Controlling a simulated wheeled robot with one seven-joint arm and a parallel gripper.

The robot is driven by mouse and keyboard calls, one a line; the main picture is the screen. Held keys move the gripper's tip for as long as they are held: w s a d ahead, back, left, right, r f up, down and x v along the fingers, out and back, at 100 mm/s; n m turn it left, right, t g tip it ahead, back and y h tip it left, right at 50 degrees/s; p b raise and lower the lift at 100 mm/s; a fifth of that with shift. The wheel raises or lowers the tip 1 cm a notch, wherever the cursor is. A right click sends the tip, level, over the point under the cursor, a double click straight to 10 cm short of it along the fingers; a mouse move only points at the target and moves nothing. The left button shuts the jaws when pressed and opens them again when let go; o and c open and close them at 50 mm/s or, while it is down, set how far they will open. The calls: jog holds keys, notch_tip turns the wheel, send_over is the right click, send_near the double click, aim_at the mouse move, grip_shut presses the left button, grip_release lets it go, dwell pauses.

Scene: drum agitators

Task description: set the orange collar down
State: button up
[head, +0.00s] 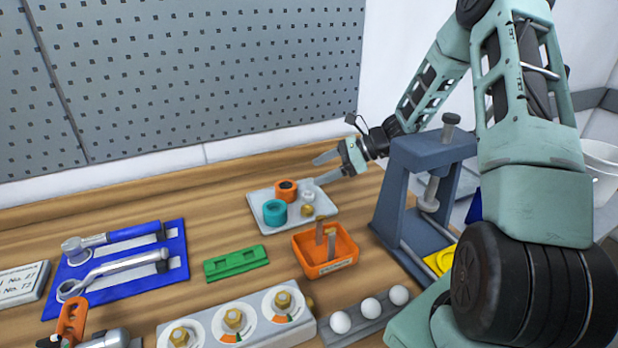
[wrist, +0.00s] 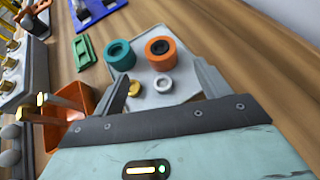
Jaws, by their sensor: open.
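The orange collar (head: 286,190) is a short ring with a dark bore and stands on a light grey tray (head: 326,208) at the back of the bench. It also shows in the wrist view (wrist: 162,53), upright on the tray. My gripper (head: 320,170) is open and empty at the tray's right side, its fingers apart. In the wrist view the collar lies beyond the fingertips, apart from both of them. A teal collar (head: 274,212) stands next to the orange one. A small white ring (head: 308,196) and a brass piece (head: 307,210) are on the same tray.
An orange bin (head: 300,258) with upright pieces stands in front of the tray. A blue-grey press frame (head: 390,190) stands to the right. A green block (head: 235,263) and a blue tool mat (head: 180,262) lie left. Bare wood surrounds the tray's left side.

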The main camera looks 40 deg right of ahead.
jog(key=shift+s+d+r, duration=0.1)
jog(key=shift+s+r, duration=0.1)
jog(key=s+a+r+n+g+h, duration=0.1)
jog(key=s+a+n+g, duration=0.25)
jog(key=a, duration=0.35)
jog(key=s+a+r+n+g, duration=0.2)
jog(key=s+a+n, duration=0.1)
jog(key=a+n, duration=0.3)
jog(key=s+a+r+n+g+h, duration=0.1)
jog(key=s+a+n+g, duration=0.2)
jog(key=a, duration=0.5)
jog(key=s+a+r+n+h, duration=0.1)
jog(key=s+a+n+h, duration=0.2)
jog(key=s+n, duration=0.7)
jog(key=s+a+r+n+t+h, duration=0.1)
jog(key=s+a+n+h, duration=0.3)
jog(key=s+n, duration=0.6)
jog(key=shift+s+a+r, duration=0.15)
jog(key=shift+a+r, duration=0.6)
jog(key=shift+a, duration=0.15)
jog(key=shift+t, duration=0.25)
